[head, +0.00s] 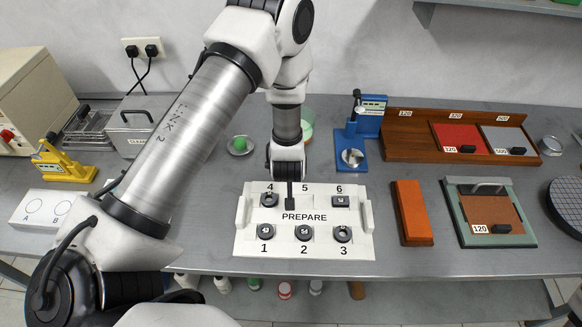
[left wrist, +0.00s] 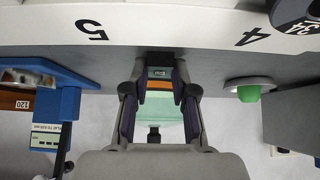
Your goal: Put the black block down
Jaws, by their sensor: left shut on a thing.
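A small black block (head: 291,204) is held between the fingertips of my left gripper (head: 290,188), which points down over the back of the white PREPARE tray (head: 247,245). In the left wrist view the block (left wrist: 160,72) shows its end face between the two fingers of the left gripper (left wrist: 160,88), near the tray edge by the label 5. In the head view it appears just left of place 5; its exact height above the tray is unclear. Dark pieces sit at places 1, 2, 3, 4 and 6. No piece shows at place 5. My right gripper is not in view.
An orange bar (head: 412,212) lies right of the tray, beside a green-framed board (head: 489,237). A white A/B block (head: 42,208) is at the left.

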